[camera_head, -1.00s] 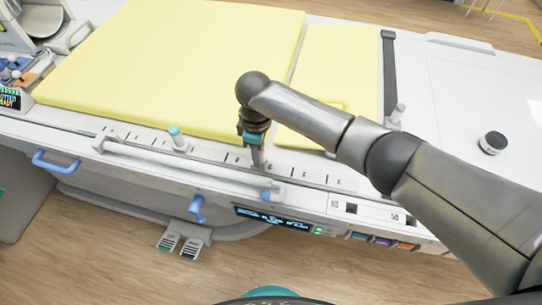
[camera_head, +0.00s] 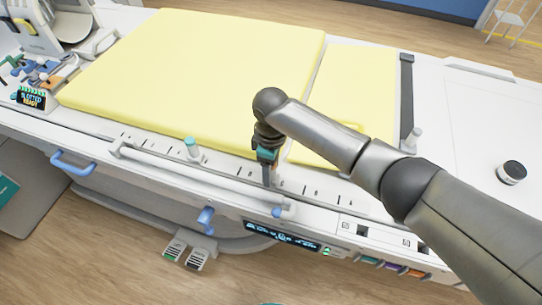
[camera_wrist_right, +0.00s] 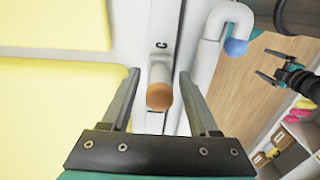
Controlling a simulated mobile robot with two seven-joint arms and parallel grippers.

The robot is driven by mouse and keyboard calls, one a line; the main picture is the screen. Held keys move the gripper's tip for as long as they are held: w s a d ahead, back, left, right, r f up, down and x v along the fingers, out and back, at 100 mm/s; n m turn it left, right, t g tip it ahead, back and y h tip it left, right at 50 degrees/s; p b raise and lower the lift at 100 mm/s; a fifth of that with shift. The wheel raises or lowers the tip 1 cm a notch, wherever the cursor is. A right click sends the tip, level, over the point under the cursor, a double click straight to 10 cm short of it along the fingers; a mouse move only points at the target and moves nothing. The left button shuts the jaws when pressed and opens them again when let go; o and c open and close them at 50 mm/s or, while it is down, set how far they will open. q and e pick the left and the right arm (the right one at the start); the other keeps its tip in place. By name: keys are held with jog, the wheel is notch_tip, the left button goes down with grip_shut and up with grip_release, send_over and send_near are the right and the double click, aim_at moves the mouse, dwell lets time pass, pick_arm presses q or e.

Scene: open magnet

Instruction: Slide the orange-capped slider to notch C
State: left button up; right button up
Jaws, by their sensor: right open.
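The orange-capped slider (camera_wrist_right: 159,97) is a pale post with an orange end, seen in the right wrist view. My right gripper (camera_wrist_right: 159,76) is open, with one finger on each side of the post and visible gaps to both. A printed letter C (camera_wrist_right: 161,45) shows just above the post in that view. In the head view my right gripper (camera_head: 268,180) points down at the scale rail along the bed's front edge and hides the slider. My left gripper (camera_wrist_right: 271,66) shows small at the right of the wrist view, fingers apart, empty, away from the bed.
A teal-capped post (camera_head: 191,147) stands on the same rail to the left. A white handrail (camera_head: 180,172) runs along the front edge, close to my right gripper. Yellow pads (camera_head: 215,75) cover the bed behind.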

notch_tip(320, 180, up, 15)
jog(key=p, duration=0.2)
jog(key=shift+f, duration=0.1)
dwell(0.5)
